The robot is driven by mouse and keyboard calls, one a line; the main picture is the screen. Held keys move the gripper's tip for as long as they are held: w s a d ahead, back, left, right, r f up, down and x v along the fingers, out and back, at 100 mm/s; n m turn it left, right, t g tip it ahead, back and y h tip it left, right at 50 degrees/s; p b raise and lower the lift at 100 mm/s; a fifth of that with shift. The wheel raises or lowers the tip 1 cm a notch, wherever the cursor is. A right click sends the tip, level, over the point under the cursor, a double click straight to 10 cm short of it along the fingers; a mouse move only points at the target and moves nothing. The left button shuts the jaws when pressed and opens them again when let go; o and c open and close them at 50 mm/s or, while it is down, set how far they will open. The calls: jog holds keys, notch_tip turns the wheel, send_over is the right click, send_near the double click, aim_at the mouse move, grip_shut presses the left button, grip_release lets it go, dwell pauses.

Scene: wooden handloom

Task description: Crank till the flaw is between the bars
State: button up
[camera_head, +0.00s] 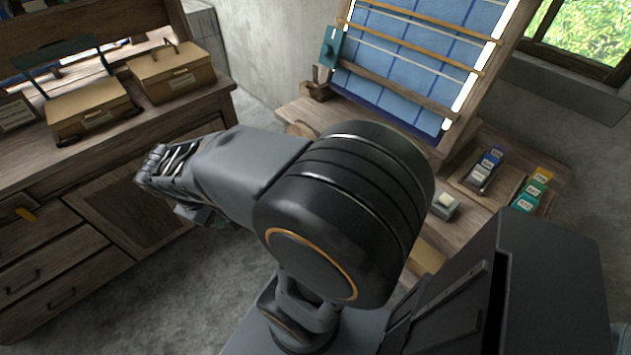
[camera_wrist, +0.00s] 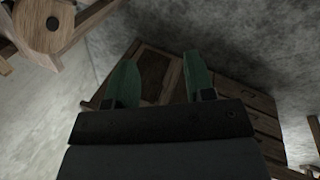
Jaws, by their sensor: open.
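The wooden handloom in the head view holds a blue cloth (camera_head: 385,75) with a darker grid, sloping up to the back. Slim wooden bars (camera_head: 420,28) cross the cloth. I cannot make out a flaw on it. A round wooden part (camera_head: 302,131) shows at the loom's left, partly behind my arm; I cannot tell whether it belongs to the crank.
A wooden cabinet (camera_head: 125,195) with drawers stands at the left, with two tan boxes (camera_head: 172,72) (camera_head: 90,107) on top. A teal block (camera_head: 331,47) is fixed at the loom's left edge. Labelled spools or blocks (camera_head: 487,167) lie on the right bench. Bare floor lies between.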

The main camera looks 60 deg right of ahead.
jog(key=w+d+f+n+g+h+b, duration=0.2)
jog(key=d+f+n+g+h+b, duration=0.15)
jog(key=d+f+h+b, duration=0.6)
jog(key=w+d+f+n+g+h+b, duration=0.25)
jog(key=d+f+n+h+b, duration=0.2)
jog(key=d+f, duration=0.95)
jog(key=shift+t+y, duration=0.3)
jog(key=x, duration=0.8)
jog(key=f+x, duration=0.1)
jog(key=x, duration=0.3)
jog(key=shift+d+b, duration=0.3)
jog(key=shift+b, duration=0.05)
jog(key=shift+c, duration=0.3)
grip_shut()
